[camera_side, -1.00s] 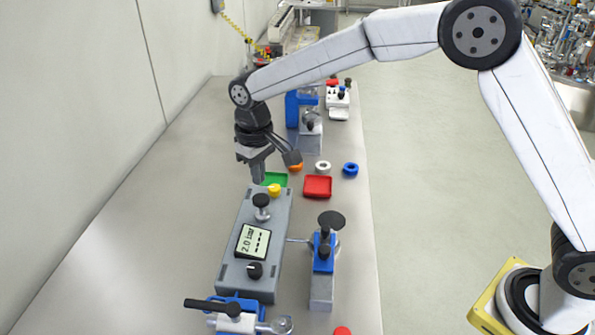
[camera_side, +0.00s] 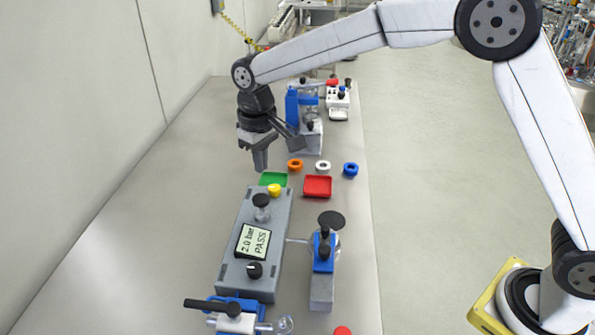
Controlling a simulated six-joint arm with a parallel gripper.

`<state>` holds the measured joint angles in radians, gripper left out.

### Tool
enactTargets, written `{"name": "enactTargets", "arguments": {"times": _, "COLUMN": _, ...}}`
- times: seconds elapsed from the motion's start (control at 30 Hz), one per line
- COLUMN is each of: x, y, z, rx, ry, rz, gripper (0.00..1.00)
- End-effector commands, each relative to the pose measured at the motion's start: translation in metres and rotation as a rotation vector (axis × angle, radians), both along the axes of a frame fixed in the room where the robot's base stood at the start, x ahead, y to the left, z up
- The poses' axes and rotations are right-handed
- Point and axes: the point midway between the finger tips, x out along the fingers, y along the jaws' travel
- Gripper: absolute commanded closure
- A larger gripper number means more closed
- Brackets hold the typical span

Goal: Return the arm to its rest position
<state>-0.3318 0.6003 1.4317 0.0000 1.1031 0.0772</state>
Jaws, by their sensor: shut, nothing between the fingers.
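My gripper (camera_side: 260,167) hangs from the wrist of my arm, pointing down above the long grey table (camera_side: 160,215). It is shut and holds nothing. It is above and just behind the green tray (camera_side: 272,178), seemingly clear of the table. The grey tester box (camera_side: 237,272) stands in front of it, with a black knob (camera_side: 261,200), a yellow button or ring (camera_side: 274,190) at its far end and a display (camera_side: 254,242) reading "2.0 bar PASS".
Orange (camera_side: 295,165), white (camera_side: 322,167) and blue (camera_side: 351,169) rings lie near a red tray (camera_side: 317,186). Blue valve fixtures stand right of the box (camera_side: 323,255), in front (camera_side: 238,315) and behind (camera_side: 293,105). The table's left side is bare.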

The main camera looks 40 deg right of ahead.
Motion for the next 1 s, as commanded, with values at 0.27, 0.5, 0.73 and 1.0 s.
{"name": "enactTargets", "arguments": {"times": 0.27, "x": -0.022, "y": -0.037, "z": -0.008, "rx": 0.01, "ry": -0.034, "rz": -0.045, "gripper": 1.0}}
{"name": "enactTargets", "arguments": {"times": 0.5, "x": -0.057, "y": -0.079, "z": -0.02, "rx": 0.021, "ry": -0.08, "rz": -0.097, "gripper": 1.0}}
{"name": "enactTargets", "arguments": {"times": 0.73, "x": -0.1, "y": -0.115, "z": -0.033, "rx": 0.027, "ry": -0.125, "rz": -0.148, "gripper": 1.0}}
{"name": "enactTargets", "arguments": {"times": 1.0, "x": -0.158, "y": -0.149, "z": -0.051, "rx": 0.03, "ry": -0.176, "rz": -0.205, "gripper": 1.0}}
